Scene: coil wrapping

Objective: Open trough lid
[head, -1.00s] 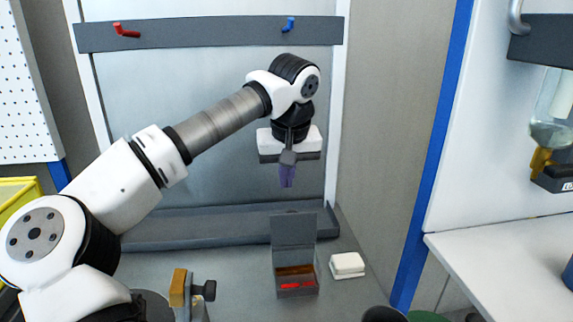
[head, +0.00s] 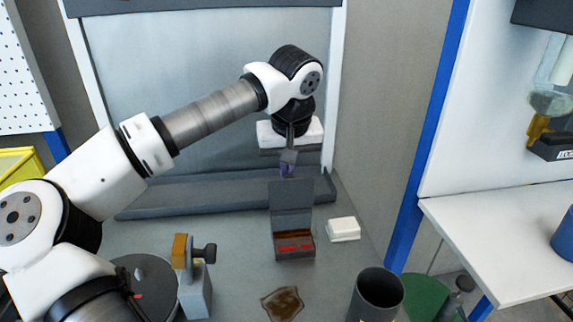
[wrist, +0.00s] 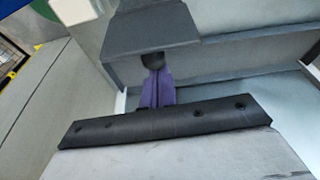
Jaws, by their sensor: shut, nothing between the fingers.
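The small dark grey trough (head: 294,250) stands on the bench in the head view, with red pieces and a brownish inside showing. Its lid (head: 291,194) stands up at the back edge, so the trough is open. My gripper (head: 287,170) is just above the lid's top edge and points down. Its purple fingers (wrist: 157,88) are shut with nothing between them. In the wrist view, a dark grey panel that appears to be the lid (wrist: 150,35) lies beyond the fingertips. Whether they touch it I cannot tell.
A white block (head: 343,230) sits right of the trough. A grey ledge (head: 200,193) runs behind. A dark cylinder (head: 378,292), a brown patch (head: 282,303) and a clamp-like fixture (head: 193,275) are in front. The bench between them is clear.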

